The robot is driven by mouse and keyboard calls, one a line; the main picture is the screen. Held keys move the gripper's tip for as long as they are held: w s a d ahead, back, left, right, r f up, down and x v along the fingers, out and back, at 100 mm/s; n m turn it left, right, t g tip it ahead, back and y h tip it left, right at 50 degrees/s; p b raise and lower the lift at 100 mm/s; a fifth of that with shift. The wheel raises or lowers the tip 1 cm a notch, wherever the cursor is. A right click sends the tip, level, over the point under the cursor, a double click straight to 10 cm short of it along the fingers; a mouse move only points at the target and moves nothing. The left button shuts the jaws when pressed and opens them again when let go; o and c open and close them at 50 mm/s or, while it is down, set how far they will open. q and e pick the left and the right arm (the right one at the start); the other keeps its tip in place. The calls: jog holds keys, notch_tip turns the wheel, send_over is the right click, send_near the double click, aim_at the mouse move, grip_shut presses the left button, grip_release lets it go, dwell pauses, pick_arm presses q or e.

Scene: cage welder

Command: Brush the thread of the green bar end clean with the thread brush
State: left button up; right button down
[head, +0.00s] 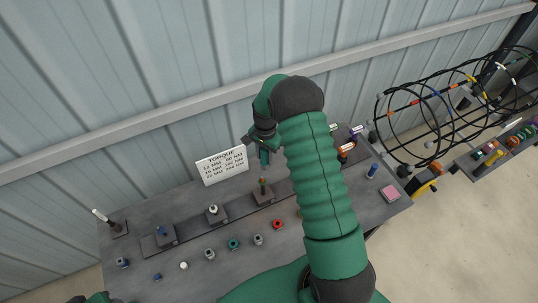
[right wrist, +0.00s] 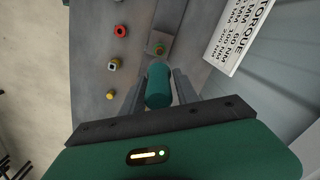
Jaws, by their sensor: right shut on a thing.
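My right gripper (head: 262,150) is shut on a teal-green cylinder, which looks like the handle of the thread brush (head: 264,158). In the right wrist view the cylinder (right wrist: 158,86) sits between the two fingers (right wrist: 160,92). Below it in the head view, a short upright bar end (head: 263,185) with a green and brownish look stands in a dark block on the bench. It also shows in the right wrist view (right wrist: 159,48), just beyond the cylinder. The two appear apart. The brush's working end is hidden. My left gripper is out of view.
A torque sign (head: 222,166) stands behind the block. Several coloured nuts and sleeves, such as a green one (head: 234,244), lie along the front of the bench (head: 190,275). Other blocks with posts (head: 214,211) stand to the left. A wire cage (head: 440,105) is at the right.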

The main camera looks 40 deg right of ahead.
aim_at(262, 163)
jog(key=a+f+b, duration=0.2)
jog(key=f, duration=0.1)
jog(key=f+b, duration=0.1)
jog(key=shift+a+f+b, duration=0.15)
jog(key=shift+a+b, duration=0.2)
jog(key=shift+a, duration=0.05)
jog(key=shift+d+f, duration=0.75)
jog(key=shift+d, duration=0.2)
jog(key=shift+a+r, duration=0.1)
jog(key=shift+a, duration=0.5)
jog(key=shift+d+f, duration=0.15)
jog(key=shift+f, duration=0.65)
jog(key=shift+d+f, duration=0.1)
jog(key=shift+f, duration=0.65)
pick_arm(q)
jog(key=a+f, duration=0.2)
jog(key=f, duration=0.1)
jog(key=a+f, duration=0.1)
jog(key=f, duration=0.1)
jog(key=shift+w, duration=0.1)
